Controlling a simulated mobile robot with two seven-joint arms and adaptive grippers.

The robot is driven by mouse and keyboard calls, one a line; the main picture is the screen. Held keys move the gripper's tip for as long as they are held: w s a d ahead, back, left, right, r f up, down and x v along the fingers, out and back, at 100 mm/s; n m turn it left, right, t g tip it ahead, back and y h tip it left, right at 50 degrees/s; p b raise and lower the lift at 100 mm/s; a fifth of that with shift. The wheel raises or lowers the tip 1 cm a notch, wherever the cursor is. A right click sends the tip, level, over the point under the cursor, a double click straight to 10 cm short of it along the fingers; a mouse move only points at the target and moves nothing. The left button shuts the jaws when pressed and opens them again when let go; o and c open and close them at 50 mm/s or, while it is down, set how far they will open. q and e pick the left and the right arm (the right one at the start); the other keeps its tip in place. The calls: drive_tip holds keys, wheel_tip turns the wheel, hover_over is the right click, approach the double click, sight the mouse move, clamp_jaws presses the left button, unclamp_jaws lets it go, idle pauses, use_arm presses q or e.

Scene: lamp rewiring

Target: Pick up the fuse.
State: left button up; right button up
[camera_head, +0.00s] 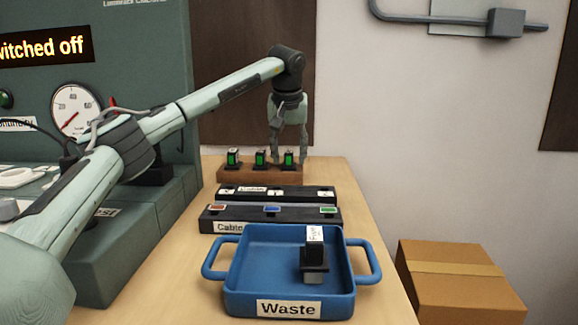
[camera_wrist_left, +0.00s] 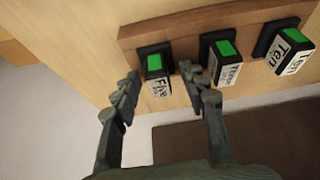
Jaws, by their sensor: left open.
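Three black fuses with green faces stand in a row on a brown wooden block at the table's far end: a left fuse (camera_head: 233,158), a middle fuse (camera_head: 260,158) and a right fuse (camera_head: 289,160). My left gripper (camera_head: 289,150) is open and points down at the right fuse. In the left wrist view that fuse (camera_wrist_left: 158,84), its label seeming to read "Five", lies between the open fingertips (camera_wrist_left: 157,78), not gripped. The wrist view also shows the middle fuse (camera_wrist_left: 224,65) and one labelled "Ten" (camera_wrist_left: 290,54). Another black fuse (camera_head: 315,257) is in the blue Waste tray (camera_head: 290,305).
Two dark label strips or racks (camera_head: 272,218) lie between the wooden block (camera_head: 270,175) and the tray. A green cabinet (camera_head: 150,225) with a "switched off" display borders the table's left side. A cardboard box (camera_head: 455,285) is at the right, beyond the table edge.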

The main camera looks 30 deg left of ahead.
use_arm(q)
clamp_jaws()
drive_tip(key=shift+r, duration=0.2)
idle(0.3)
